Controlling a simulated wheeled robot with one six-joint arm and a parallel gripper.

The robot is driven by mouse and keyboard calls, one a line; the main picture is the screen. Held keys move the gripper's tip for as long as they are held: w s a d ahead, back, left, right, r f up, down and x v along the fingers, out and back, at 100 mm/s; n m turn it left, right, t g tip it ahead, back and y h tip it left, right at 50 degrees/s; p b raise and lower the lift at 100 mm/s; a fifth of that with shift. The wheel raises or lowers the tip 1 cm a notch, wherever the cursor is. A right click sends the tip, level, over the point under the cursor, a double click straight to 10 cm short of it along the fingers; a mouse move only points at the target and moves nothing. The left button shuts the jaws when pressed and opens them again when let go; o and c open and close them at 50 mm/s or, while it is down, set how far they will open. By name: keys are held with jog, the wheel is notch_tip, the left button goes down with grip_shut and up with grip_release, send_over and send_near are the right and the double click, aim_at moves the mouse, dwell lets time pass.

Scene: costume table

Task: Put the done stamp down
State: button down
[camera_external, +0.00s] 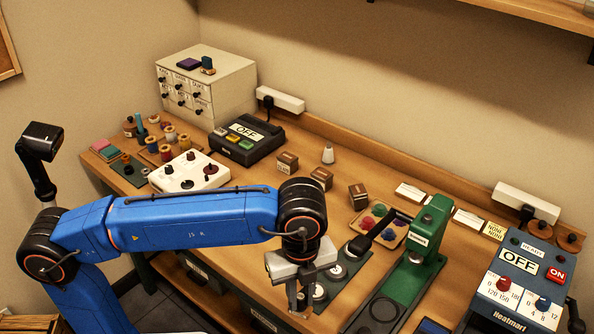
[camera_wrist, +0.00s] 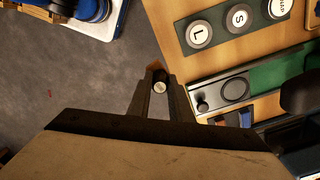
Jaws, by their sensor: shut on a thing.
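My gripper (camera_external: 298,303) hangs at the front of the bench, just left of the dark plate with pale discs. In the wrist view its two fingers (camera_wrist: 159,84) are shut on a small dark upright thing with a pale round top, which I take to be the done stamp (camera_wrist: 159,87). Its marking is too small to read. A bit of brown shows beyond it. In the outside view the stamp is mostly hidden by the fingers. The stamp is over the bench's front edge area; I cannot tell whether it touches the wood.
The dark plate (camera_wrist: 235,22) with lettered discs lies close by. A green press (camera_external: 428,238) on its long base stands to the right, with a blue heater box (camera_external: 517,287) beyond. Bare wood (camera_wrist: 172,40) lies between plate and fingers; the floor (camera_wrist: 60,75) drops off left.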

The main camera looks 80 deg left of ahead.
jog(key=w+d+f+n, duration=0.15)
jog(key=d+f, duration=0.35)
jog(key=d, duration=0.5)
jog(key=w+d+f+n, duration=0.1)
jog(key=w+d+f, duration=0.3)
jog(key=d, duration=0.5)
jog(key=w+d+f+n, duration=0.1)
jog(key=d+f+n, duration=0.1)
jog(key=d+f, duration=0.6)
jog(key=s+d+f, duration=0.3)
jog(key=d+f, duration=0.1)
jog(key=d, duration=0.6)
jog(key=s+d+f+n, duration=0.1)
jog(key=s+d+f, duration=0.2)
jog(key=d, duration=0.7)
jog(key=s+d+f+n, duration=0.1)
jog(key=s+d+f, duration=0.2)
jog(key=d, duration=0.7)
jog(key=shift+s+f, duration=0.35)
jog(key=shift+f, duration=0.45)
jog(key=shift+n, duration=0.25)
